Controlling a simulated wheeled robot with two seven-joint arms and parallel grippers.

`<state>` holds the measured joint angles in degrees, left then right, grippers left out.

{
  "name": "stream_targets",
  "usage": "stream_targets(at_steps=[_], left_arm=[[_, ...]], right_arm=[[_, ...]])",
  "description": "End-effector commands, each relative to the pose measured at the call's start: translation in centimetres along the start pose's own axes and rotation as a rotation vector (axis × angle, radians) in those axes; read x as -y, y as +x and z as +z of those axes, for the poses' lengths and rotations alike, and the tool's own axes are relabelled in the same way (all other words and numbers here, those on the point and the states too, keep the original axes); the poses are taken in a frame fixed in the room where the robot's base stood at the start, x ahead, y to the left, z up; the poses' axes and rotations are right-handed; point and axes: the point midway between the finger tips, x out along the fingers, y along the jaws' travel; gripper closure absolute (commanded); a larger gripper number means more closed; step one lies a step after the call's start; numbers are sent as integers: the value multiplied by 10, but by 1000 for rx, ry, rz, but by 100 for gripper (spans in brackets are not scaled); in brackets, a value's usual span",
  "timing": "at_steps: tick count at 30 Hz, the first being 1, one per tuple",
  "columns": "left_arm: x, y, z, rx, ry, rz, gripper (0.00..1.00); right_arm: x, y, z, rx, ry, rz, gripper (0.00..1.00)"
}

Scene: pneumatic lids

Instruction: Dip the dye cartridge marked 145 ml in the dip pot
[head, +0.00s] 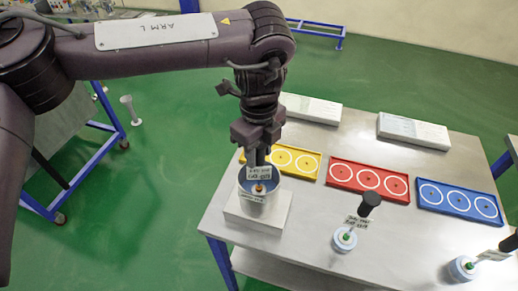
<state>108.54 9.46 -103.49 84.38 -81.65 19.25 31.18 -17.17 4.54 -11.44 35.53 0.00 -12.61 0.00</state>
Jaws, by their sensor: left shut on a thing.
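My left gripper (257,158) points down over the dip pot and is shut on a dye cartridge (260,172) with a small white label and an orange spot. The label's print is too small to read. The dip pot (244,201) is a grey cup with a blue inside, on a white square block. The held cartridge's lower part is at or inside the pot's mouth; I cannot tell how deep. Two similar pieces with black knobs, white tags and pale blue round bases stand on the table, one at centre (345,240) and one at right (462,268). My right gripper is not in view.
The grey table (305,235) carries yellow (310,165), red (368,181) and blue (458,203) trays with white rings. Two white boxes (312,109) (413,131) lie at the back. The table is bare between the pot and the centre piece.

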Motion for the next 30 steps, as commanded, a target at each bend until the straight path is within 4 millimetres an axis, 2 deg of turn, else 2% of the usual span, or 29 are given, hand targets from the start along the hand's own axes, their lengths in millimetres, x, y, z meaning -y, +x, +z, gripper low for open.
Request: stream_targets(at_steps=[5,11,30], left_arm=[[1,-3,0,0,0,-2,92],[1,-22,0,0,0,-3,92],[0,-108,0,0,0,-2,92]], right_arm=[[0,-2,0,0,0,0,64],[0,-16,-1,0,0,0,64],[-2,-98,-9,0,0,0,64]])
